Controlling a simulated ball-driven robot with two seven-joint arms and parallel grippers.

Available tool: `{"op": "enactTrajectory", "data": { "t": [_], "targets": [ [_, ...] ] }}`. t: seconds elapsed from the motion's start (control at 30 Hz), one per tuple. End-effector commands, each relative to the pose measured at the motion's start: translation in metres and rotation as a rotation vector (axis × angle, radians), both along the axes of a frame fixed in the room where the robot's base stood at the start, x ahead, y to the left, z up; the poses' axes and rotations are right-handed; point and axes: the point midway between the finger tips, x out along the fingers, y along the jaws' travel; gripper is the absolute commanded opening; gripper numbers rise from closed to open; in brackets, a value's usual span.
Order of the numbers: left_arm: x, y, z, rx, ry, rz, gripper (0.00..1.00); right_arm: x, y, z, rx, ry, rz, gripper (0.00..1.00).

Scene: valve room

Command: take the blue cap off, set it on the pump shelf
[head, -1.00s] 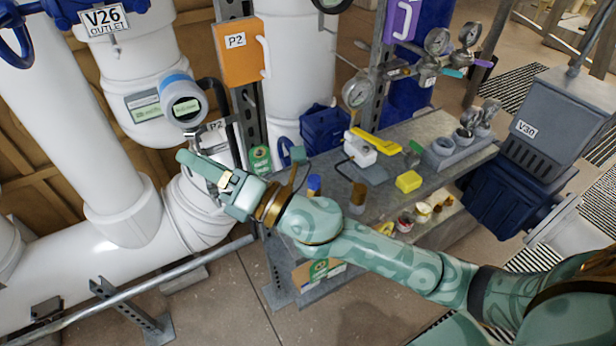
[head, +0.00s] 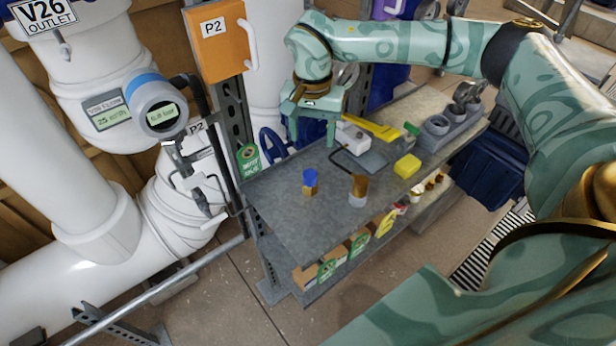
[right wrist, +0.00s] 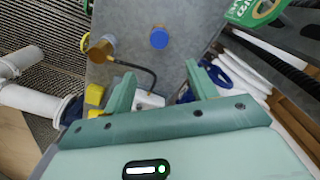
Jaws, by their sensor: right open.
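The blue cap (head: 310,176) sits on top of a small brass fitting (head: 310,190), which stands upright on the grey pump shelf (head: 275,205). The cap also shows from above in the right wrist view (right wrist: 159,38), beyond the fingertips. My right gripper (head: 311,140) is open and empty over the back of the shelf, behind the cap in the head view and apart from it. Its two fingers also show in the right wrist view (right wrist: 160,74). My left gripper is not in view.
A brass-topped piece with a pale base (head: 358,188) stands right of the cap. A yellow block (head: 407,166), a yellow-handled valve (head: 371,127) and a grey holder (head: 445,128) lie farther right. A green tag (head: 248,160) hangs at the left edge. The front left shelf is clear.

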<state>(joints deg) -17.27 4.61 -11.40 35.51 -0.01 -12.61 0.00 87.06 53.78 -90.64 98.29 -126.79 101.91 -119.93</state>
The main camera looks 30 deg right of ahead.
Motion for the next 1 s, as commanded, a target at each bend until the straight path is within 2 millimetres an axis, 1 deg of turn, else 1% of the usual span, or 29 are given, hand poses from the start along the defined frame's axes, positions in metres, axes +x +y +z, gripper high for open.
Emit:
{"op": "enactTrajectory", "data": {
  "t": [0.03,0.1,0.2,0.47,0.73,0.8,0.97,1.0],
  "targets": [
    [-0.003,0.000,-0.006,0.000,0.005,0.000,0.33,-0.001,0.000,-0.018,0.001,0.006,0.001,0.57],
    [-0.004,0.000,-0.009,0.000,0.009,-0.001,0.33,0.000,0.001,-0.034,0.001,0.005,0.000,0.57],
    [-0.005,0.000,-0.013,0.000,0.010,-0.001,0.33,0.000,0.001,-0.050,0.002,0.003,0.000,0.57],
    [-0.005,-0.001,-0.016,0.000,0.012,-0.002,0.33,-0.002,0.003,-0.068,0.003,0.001,0.001,0.57],
    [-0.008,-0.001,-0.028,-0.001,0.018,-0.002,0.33,-0.006,0.007,-0.110,0.002,0.002,0.000,0.57],
    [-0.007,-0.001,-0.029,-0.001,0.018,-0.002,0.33,-0.006,0.007,-0.114,0.003,0.000,0.000,0.57],
    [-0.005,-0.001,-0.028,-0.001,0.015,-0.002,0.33,-0.006,0.007,-0.113,0.003,-0.002,0.001,0.57],
    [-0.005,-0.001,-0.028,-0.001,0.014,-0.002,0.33,-0.006,0.007,-0.113,0.003,-0.002,0.001,0.52]
  ]
}}
